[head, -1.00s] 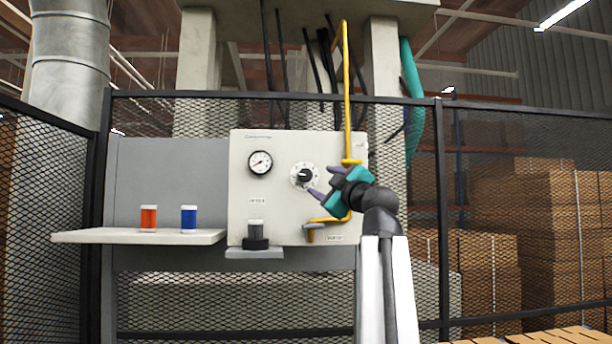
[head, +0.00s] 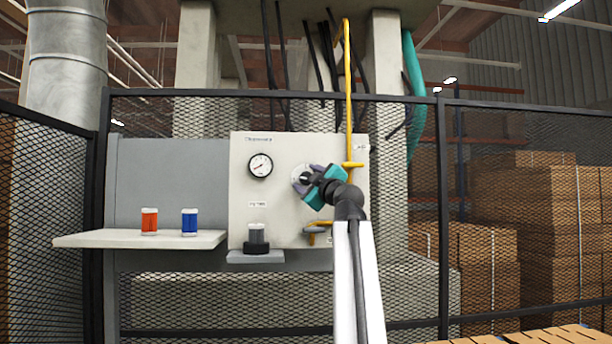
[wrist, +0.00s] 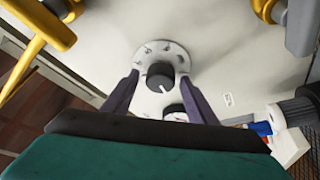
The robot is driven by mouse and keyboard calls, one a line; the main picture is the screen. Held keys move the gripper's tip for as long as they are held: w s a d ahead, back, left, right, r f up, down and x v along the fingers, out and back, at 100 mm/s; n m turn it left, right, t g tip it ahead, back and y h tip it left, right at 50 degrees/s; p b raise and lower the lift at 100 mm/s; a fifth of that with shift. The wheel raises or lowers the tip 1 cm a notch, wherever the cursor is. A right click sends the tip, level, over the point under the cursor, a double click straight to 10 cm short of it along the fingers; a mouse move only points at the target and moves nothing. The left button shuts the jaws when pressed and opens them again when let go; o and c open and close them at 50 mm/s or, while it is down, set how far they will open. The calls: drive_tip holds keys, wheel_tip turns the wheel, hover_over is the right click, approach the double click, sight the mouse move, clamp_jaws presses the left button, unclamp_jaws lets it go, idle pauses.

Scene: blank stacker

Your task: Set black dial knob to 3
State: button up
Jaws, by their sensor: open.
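The black dial knob (wrist: 160,76) sits on a round white dial plate (wrist: 172,52) with marks around it, on the pale panel (head: 240,190). A white pointer line shows on the knob; I cannot read which number it points to. My gripper (wrist: 160,92) is open, with one purple finger on each side of the knob in the wrist view. Whether the fingers touch it I cannot tell. In the head view my gripper (head: 309,178) is in front of the dial and hides most of it.
A pressure gauge (head: 260,166) is left of the dial. An orange jar (head: 149,221) and a blue jar (head: 189,221) stand on a shelf (head: 130,240).

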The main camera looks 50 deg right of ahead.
drive_tip(key=shift+w+d+r, duration=0.1)
drive_tip(key=shift+w, duration=0.25)
drive_tip(key=c, duration=1.1)
drive_tip(key=shift+o, duration=0.2)
